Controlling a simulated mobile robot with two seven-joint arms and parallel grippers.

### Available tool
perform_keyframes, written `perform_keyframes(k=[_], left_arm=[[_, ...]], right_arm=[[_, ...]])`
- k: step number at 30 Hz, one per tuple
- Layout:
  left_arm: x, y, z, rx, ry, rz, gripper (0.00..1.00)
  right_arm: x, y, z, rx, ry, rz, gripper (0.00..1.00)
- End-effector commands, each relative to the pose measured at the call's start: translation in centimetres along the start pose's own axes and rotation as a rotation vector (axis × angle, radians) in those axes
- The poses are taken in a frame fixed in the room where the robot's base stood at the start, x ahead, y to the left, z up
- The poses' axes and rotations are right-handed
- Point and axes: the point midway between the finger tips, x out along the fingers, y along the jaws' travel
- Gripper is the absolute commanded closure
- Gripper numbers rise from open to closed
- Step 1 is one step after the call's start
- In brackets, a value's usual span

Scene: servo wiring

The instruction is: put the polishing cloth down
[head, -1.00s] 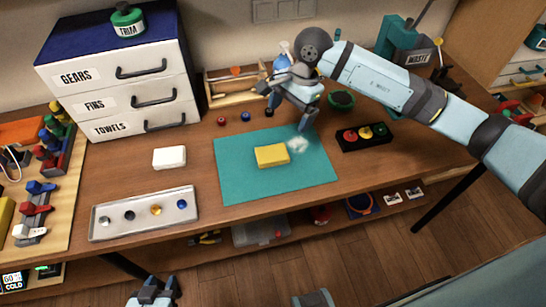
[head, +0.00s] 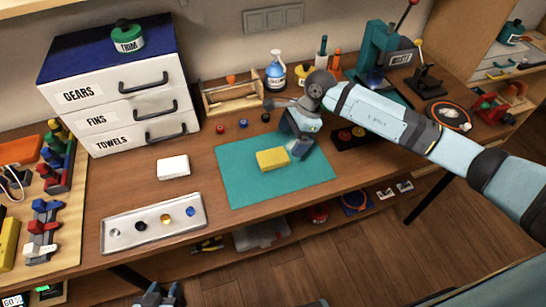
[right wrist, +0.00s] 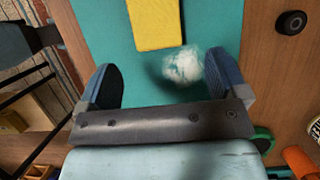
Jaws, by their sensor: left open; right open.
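The yellow polishing cloth (head: 273,160) lies flat on the teal mat (head: 240,190). It also shows at the top of the right wrist view (right wrist: 155,22). My right gripper (head: 298,148) is open and empty beside the cloth's right end, low over the mat. In the right wrist view its fingers (right wrist: 165,80) stand wide apart, with the cloth just beyond them. A whitish fuzzy patch (right wrist: 183,66) shows on the mat between the fingers and the cloth. My left gripper (head: 160,296) is open at the bottom edge of the head view, away from the table.
A white block (head: 173,167) and a metal tray (head: 120,215) of small parts lie left of the mat. A drawer unit (head: 120,95) stands behind them. A dark box with coloured buttons (head: 345,135) is right of the mat, partly behind my arm. Small knobs (head: 244,124) lie behind it.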

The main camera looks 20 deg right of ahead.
Motion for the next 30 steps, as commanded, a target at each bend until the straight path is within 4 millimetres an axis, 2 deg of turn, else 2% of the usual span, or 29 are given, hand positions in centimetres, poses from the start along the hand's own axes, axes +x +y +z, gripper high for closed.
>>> perform_keyframes(k=[8, 15, 23, 30], left_arm=[[-0.3, -0.1, -0.6, 0.0, 0.003, -0.002, 0.57], [-0.8, -0.1, -1.4, 0.001, 0.006, -0.002, 0.57], [-0.8, -0.2, -1.3, 0.001, 0.005, -0.002, 0.57], [-0.7, -0.2, -1.1, 0.001, 0.0, -0.002, 0.57]], right_arm=[[1.7, 0.1, -0.1, 0.0, 0.0, 0.001, 0.08], [5.2, 0.3, -0.4, 0.0, -0.001, 0.002, 0.08], [5.8, 0.2, -0.5, -0.001, 0.0, -0.001, 0.08], [5.8, 0.2, -0.5, -0.001, 0.0, -0.001, 0.61]])
